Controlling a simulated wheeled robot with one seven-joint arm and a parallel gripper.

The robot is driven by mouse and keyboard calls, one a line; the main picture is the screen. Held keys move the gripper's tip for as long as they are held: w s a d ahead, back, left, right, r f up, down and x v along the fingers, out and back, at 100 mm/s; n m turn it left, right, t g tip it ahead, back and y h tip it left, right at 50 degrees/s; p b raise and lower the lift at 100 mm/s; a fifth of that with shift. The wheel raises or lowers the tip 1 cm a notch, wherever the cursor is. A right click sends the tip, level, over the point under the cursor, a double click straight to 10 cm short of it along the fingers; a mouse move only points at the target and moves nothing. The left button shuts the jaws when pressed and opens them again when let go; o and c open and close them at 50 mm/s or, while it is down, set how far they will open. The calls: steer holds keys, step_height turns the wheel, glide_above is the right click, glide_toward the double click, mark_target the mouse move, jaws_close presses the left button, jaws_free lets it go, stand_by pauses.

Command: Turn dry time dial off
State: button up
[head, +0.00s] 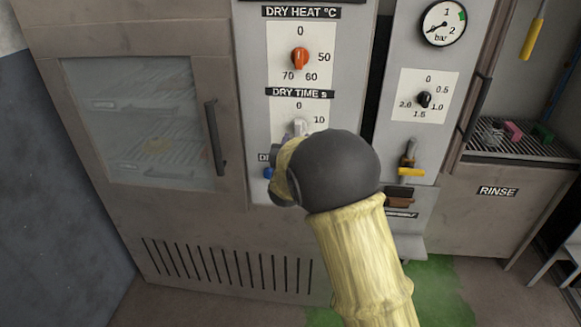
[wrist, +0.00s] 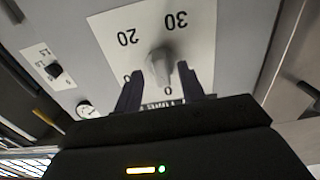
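The dry time dial (head: 299,127) is a grey knob on a white scale plate, below the "DRY TIME s" label; my arm hides its lower part in the head view. In the wrist view the dial (wrist: 160,62) appears upside down, with 20 and 30 readable on its plate. My gripper (wrist: 159,72) is open, with one dark finger on each side of the knob. Gaps show between fingers and knob, so I cannot see contact. I cannot tell which number the knob points at. In the head view my dark round wrist hides the fingers.
The orange dry heat dial (head: 299,58) sits just above. A blue button (head: 268,173) is beside my wrist at lower left. To the right are a black pressure dial (head: 424,99), a gauge (head: 442,23) and a yellow-handled lever (head: 411,171). A glazed oven door (head: 145,120) is at left.

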steer(key=s+b, duration=0.1)
steer(key=s, duration=1.4)
steer(key=shift+s+a+b, duration=0.2)
steer(key=shift+a+b, duration=0.1)
